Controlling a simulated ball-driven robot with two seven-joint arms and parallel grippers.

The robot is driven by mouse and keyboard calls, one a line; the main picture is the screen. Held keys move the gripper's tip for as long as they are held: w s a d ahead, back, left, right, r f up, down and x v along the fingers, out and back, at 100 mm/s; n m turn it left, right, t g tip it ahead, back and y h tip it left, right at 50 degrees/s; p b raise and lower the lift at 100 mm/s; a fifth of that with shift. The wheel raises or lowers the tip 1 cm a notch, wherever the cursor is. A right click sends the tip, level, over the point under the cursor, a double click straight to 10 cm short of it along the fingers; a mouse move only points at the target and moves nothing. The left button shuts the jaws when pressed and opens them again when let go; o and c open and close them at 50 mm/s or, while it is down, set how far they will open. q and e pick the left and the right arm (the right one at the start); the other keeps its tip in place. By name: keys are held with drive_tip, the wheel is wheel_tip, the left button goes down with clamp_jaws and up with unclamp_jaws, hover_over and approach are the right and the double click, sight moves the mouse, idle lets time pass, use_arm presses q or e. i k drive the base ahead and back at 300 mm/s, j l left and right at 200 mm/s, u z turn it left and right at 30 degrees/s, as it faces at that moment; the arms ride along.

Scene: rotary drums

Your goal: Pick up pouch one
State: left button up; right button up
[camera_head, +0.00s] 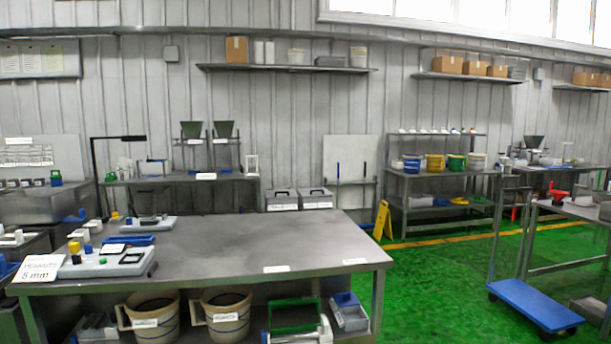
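I cannot make out a pouch marked as one in the head view. The grey worktable (215,250) fills the front left and middle. On its left end lies a pale tray-like device (105,262) with yellow, green and dark parts. A white card reading "PEANUTS 5 mm" (40,272) leans at its left. A second pale device (148,224) lies farther back, with a blue item (129,240) between them. White labels (276,269) lie on the table's right front. Neither of my grippers shows in this view.
Beige buckets (153,320) and a green-framed item (297,318) sit under the table. A blue platform cart (536,305) stands on the green floor at right. A yellow floor sign (382,220) stands behind the table. The table's middle is clear.

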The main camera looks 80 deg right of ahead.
sight(122, 170)
drive_tip(key=z, duration=2.05)
drive_tip(key=i+l+z, duration=1.5)
drive_tip(key=i+z, duration=0.45)
drive_tip(key=i, duration=0.85)
drive_tip(key=i+u, duration=0.45)
drive_tip(key=i, duration=0.25)
drive_tip(key=i+l+u, duration=0.25)
drive_tip(key=i+u, duration=0.15)
drive_tip(key=i, duration=0.25)
drive_tip(key=i+j+u, duration=0.2)
drive_tip(key=i+u, duration=0.2)
drive_tip(key=i, duration=0.5)
drive_tip(key=i+l+u, duration=0.1)
drive_tip(key=i+u, duration=0.3)
drive_tip(key=i, duration=0.5)
drive_tip(key=i+u, duration=0.15)
drive_tip(key=i, duration=0.5)
drive_tip(key=i+l+u, duration=0.15)
drive_tip(key=i, duration=0.5)
drive_tip(key=i+l+u, duration=0.15)
drive_tip(key=i, duration=0.5)
drive_tip(key=i+j+u, duration=0.35)
drive_tip(key=i, duration=0.2)
drive_tip(key=i+u, duration=0.35)
drive_tip(key=i, duration=0.2)
